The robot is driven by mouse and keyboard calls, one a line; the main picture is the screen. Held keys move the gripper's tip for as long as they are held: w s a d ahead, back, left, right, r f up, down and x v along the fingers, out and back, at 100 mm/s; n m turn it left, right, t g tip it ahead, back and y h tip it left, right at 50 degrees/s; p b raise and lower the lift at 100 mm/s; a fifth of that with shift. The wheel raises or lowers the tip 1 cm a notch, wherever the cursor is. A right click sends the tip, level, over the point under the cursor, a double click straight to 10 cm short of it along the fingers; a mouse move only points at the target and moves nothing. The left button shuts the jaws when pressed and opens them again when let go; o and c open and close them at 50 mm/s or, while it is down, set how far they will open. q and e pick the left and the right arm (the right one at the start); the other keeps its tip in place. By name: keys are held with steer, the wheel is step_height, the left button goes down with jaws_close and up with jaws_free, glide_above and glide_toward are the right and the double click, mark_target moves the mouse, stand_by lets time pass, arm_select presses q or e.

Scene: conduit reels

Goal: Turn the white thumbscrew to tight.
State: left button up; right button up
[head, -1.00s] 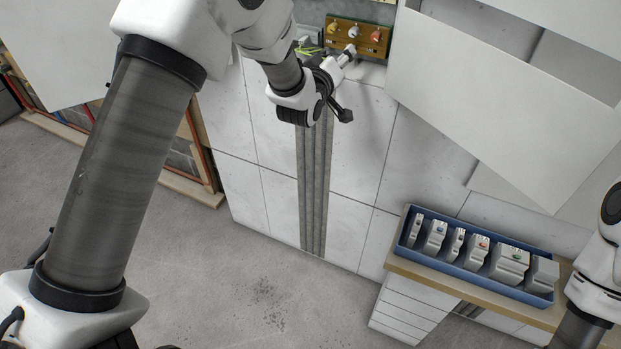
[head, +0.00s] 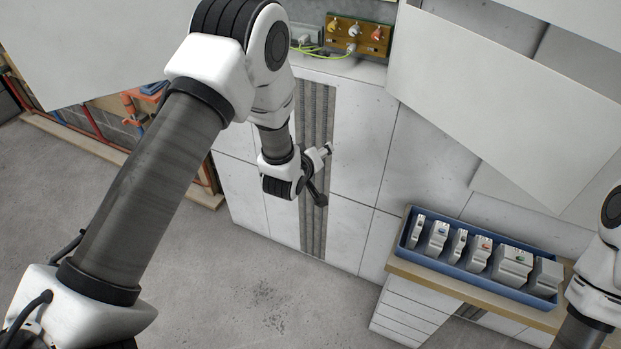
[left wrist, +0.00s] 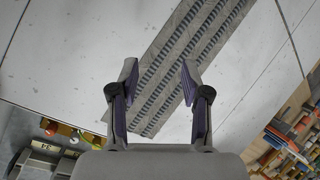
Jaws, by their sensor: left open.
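The white thumbscrew (head: 355,31) is the middle one of three on a brown board (head: 344,41) at the top of the head view, between a yellow one (head: 333,24) and a red-orange one (head: 377,33). Its exact turn is too small to read. My left gripper (head: 325,174) is below the board, in front of the grey ribbed strip and apart from the thumbscrew. In the left wrist view the left gripper (left wrist: 158,78) is open, with nothing between its fingers; the board shows small at lower left. My right gripper is out of view.
A green-yellow wire (head: 326,54) runs along the ledge under the board. White panels (head: 500,90) hang at upper right. A blue tray (head: 470,272) with several grey modules stands on a wooden top at lower right. The floor (head: 250,300) in front is clear.

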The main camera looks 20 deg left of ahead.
arm_select(q)
steer(key=s+f+g, duration=0.1)
steer(key=s+f, duration=0.3)
steer(key=f, duration=0.1)
steer(key=shift+f, duration=0.25)
steer(key=shift+a, duration=0.1)
